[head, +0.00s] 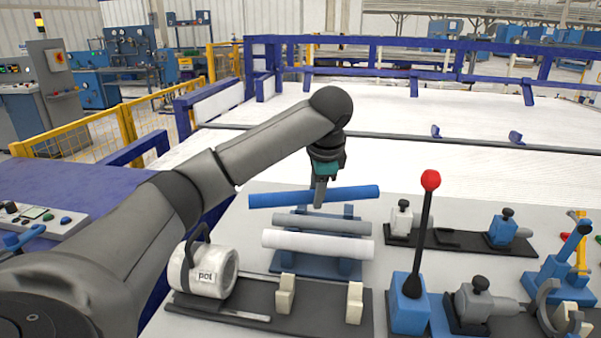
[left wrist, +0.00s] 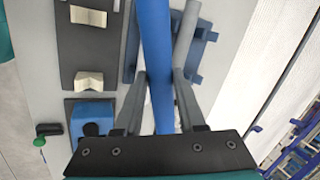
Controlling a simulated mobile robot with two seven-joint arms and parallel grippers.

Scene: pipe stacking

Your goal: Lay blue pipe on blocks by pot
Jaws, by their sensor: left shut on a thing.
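My left gripper (head: 319,198) is shut on the blue pipe (head: 350,193) near its middle. The pipe is slightly tilted, above the back of a blue rack (head: 316,267). The left wrist view shows the blue pipe (left wrist: 155,40) between the fingers (left wrist: 160,80). Two cream blocks, one nearer the pot (head: 285,293) and one farther right (head: 354,303), stand empty on a dark base. The blocks also show in the left wrist view (left wrist: 88,82). My right gripper is out of view.
A grey pipe (head: 345,226) and a white pipe (head: 318,243) lie on the rack, between the blue pipe and the blocks. A red-knobbed lever (head: 427,220) stands upright right of the blocks. Clamps (head: 509,230) occupy the right of the table.

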